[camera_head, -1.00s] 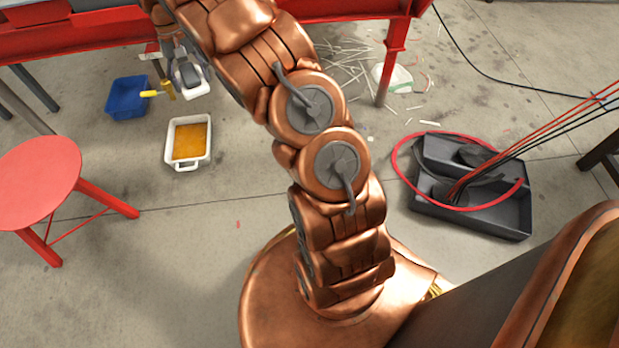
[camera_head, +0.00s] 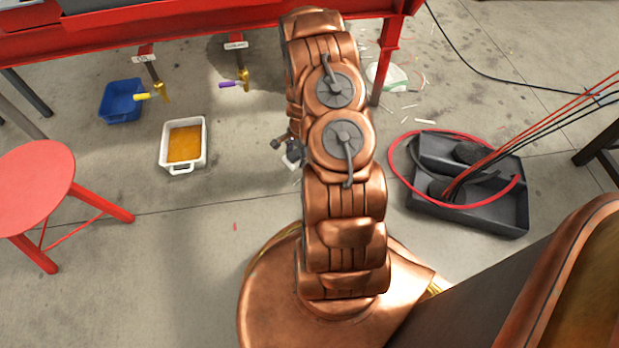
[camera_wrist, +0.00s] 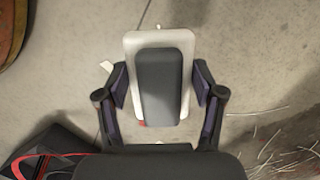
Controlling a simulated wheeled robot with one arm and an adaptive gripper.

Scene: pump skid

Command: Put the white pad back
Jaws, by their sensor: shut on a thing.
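In the wrist view my gripper (camera_wrist: 160,92) is shut on the white pad (camera_wrist: 133,44), with one finger on each side of it. The pad is a white rounded rectangle with a dark grey block on its near face. The concrete floor shows beyond it. In the head view my gripper (camera_head: 291,148) is mostly hidden behind my copper arm. A small white part of the pad (camera_head: 292,161) shows at the arm's left edge, over bare floor.
A white tray of orange liquid (camera_head: 171,168) and a blue bin (camera_head: 104,113) sit on the floor at left, by a red stool (camera_head: 35,178). Yellow (camera_head: 160,93) and purple-handled valves (camera_head: 232,84) hang under the red frame (camera_head: 190,27). A black divided tray (camera_head: 485,215) lies at right.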

